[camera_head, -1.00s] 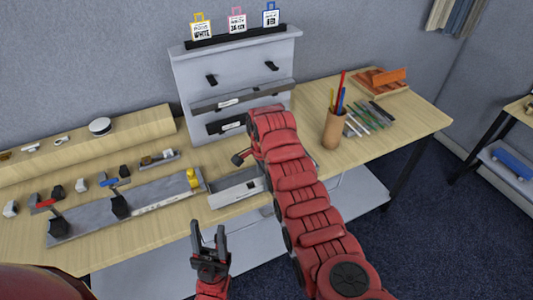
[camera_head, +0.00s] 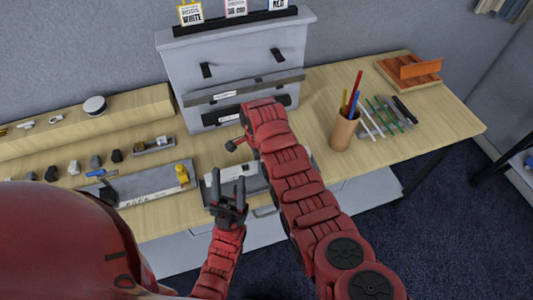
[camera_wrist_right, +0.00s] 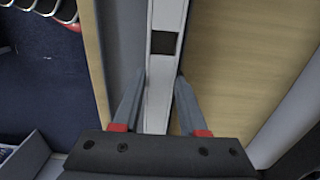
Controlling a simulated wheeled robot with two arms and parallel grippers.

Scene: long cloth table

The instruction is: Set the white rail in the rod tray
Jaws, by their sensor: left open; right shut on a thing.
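The white rail (camera_wrist_right: 160,95) runs lengthwise between the fingers of my right gripper (camera_wrist_right: 158,88) in the right wrist view, with a dark rectangle on its upper part. My right gripper is shut on it. A grey strip, probably the tray under it, lies along its left side; I cannot tell if the rail rests on the bottom. In the head view a grey tray (camera_head: 207,190), which looks like the rod tray, sits at the table's front edge, partly hidden by my arms. My left gripper (camera_head: 227,180) is open and empty in front of this tray.
A grey cabinet (camera_head: 235,60) with labelled slots stands behind. A grey rail fixture (camera_head: 150,185) with a yellow clip lies left. A cup of rods (camera_head: 344,130), loose rods (camera_head: 385,117) and an orange-brown tray (camera_head: 410,70) are on the right. The right front tabletop is clear.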

